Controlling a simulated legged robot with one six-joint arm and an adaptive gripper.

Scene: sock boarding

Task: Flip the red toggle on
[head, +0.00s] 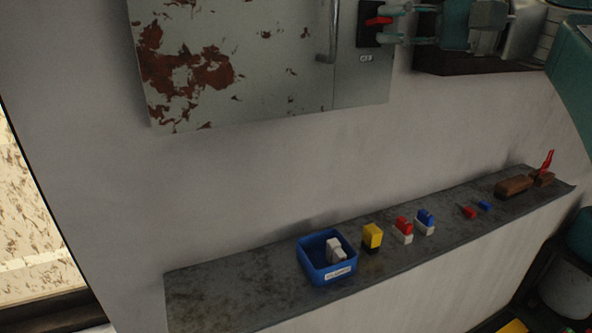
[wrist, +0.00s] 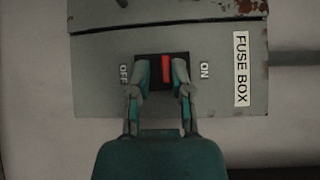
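In the wrist view the fingers are on either side of the toggle, the right one closer. Contact is unclear.
The fuse box (head: 235,60) is grey, rusted, with a handle (head: 333,30). Below, a shelf (head: 225,290) holds a blue bin (head: 312,262), a yellow block (head: 372,236), red and blue pieces, and a brown block (head: 514,187). The wall between box and shelf is clear.

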